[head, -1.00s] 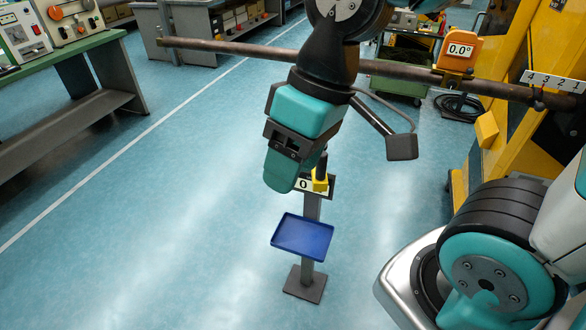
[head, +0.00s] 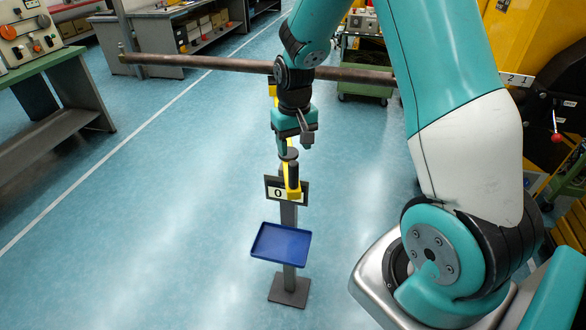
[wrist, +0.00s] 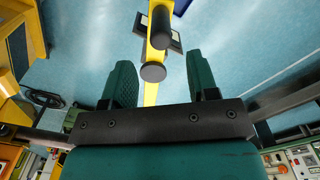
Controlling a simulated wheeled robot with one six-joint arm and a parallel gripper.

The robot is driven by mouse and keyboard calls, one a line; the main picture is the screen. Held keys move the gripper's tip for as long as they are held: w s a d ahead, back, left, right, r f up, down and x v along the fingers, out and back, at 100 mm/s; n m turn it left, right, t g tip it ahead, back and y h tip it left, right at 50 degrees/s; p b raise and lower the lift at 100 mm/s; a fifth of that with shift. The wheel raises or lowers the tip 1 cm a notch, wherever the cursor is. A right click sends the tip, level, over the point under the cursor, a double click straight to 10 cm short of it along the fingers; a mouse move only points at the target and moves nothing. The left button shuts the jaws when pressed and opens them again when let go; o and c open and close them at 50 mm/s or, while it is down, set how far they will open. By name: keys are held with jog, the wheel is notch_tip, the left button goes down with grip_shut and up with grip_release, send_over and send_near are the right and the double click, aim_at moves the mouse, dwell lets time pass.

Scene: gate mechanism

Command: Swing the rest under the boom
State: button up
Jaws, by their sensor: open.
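The boom (head: 190,62) is a long dark brown pole crossing the back of the head view, partly hidden behind my arm. The rest is a yellow bar (head: 292,184) with black knobs, mounted on a grey post (head: 289,215) with a plate reading 0. Another yellow part (head: 272,92) shows just below the boom. In the wrist view the yellow bar (wrist: 151,92) runs from the post toward my gripper, with a round black knob (wrist: 153,72) between the fingers. My gripper (wrist: 162,78) is open around that knob, with gaps on both sides; contact is not visible.
A blue tray (head: 281,259) is fixed low on the post. A green bench (head: 55,62) stands at left, and a green cart (head: 364,80) behind the boom. Yellow machinery (head: 538,25) is at right. The blue floor (head: 150,230) left of the post is clear.

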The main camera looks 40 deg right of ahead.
aim_at(295, 163)
notch_tip(295, 163, down, 9)
jog(key=shift+r+p, duration=0.1)
jog(key=shift+p, duration=0.65)
grip_shut()
